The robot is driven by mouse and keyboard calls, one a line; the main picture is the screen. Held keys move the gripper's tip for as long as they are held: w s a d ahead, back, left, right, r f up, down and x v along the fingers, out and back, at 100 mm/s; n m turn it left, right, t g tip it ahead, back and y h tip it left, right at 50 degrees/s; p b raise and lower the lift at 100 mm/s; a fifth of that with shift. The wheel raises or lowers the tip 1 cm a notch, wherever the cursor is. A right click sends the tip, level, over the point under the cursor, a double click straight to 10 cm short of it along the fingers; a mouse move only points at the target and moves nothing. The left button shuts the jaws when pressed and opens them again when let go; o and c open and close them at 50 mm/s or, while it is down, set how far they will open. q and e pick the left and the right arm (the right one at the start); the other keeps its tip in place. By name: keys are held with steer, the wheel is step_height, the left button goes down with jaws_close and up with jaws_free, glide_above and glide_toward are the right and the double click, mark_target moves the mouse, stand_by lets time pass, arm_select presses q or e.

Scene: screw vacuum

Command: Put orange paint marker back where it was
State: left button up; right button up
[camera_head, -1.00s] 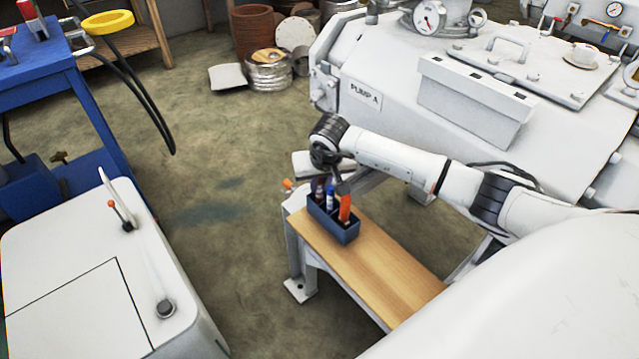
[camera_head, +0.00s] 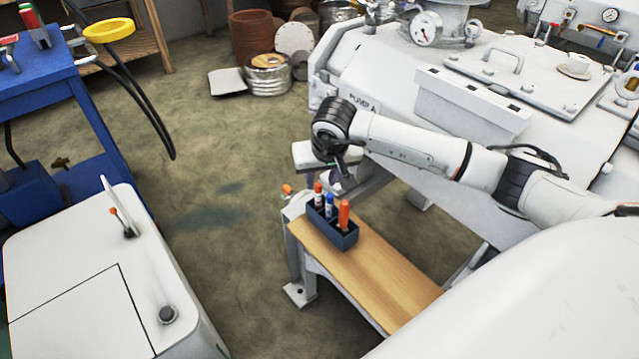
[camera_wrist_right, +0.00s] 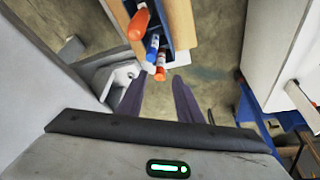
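The orange paint marker (camera_head: 344,214) stands upright in the dark blue caddy (camera_head: 346,241) on the wooden bench. A blue marker (camera_head: 329,207) and a red-capped marker (camera_head: 318,196) stand in the caddy's other part. My right gripper (camera_head: 341,172) is above and behind the caddy, apart from the markers. In the right wrist view its two dark fingers (camera_wrist_right: 160,98) are spread with nothing between them. That view also shows the orange marker (camera_wrist_right: 138,22), the blue marker (camera_wrist_right: 152,46) and the caddy (camera_wrist_right: 176,57). My left gripper is not in view.
The wooden bench top (camera_head: 385,274) is clear in front of the caddy. The white pump housing (camera_head: 400,90) stands close behind my right arm. A white cabinet (camera_head: 90,270) with a lever is at the lower left, and a blue cart (camera_head: 60,80) is beyond it.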

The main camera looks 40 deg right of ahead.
steer(key=s+a+m+g+y, duration=0.1)
steer(key=s+a+m+y, duration=0.3)
steer(key=a, duration=0.9)
steer(key=s+a+m+g+y, duration=0.1)
steer(key=s+a+m+y, duration=0.1)
steer(key=s+a+y, duration=0.75)
steer(key=w+a+r+m+t+y, duration=0.1)
steer(key=a+r+m+t+y, duration=0.5)
steer(key=a+r+m, duration=0.9)
steer(key=w+d+f+m+t+h, duration=0.1)
steer(key=d+f+m+t+h, duration=0.45)
steer(key=m, duration=1.05)
steer(key=d+f+m+t+h, duration=0.2)
steer(key=d+f+m+h, duration=0.55)
steer(key=m, duration=0.75)
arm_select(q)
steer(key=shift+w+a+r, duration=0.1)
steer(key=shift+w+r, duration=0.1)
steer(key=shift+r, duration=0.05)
arm_select(e)
steer(key=s+d+f+m+g+h, duration=0.1)
steer(key=s+d+f+m+g, duration=0.1)
steer(key=s+f+m, duration=0.4)
steer(key=s+d+f+m+g, duration=0.3)
steer(key=s+f+m+g, duration=0.2)
steer(key=s+f+m, duration=0.2)
steer(key=shift+f+h, duration=0.35)
steer(key=shift+f, duration=0.3)
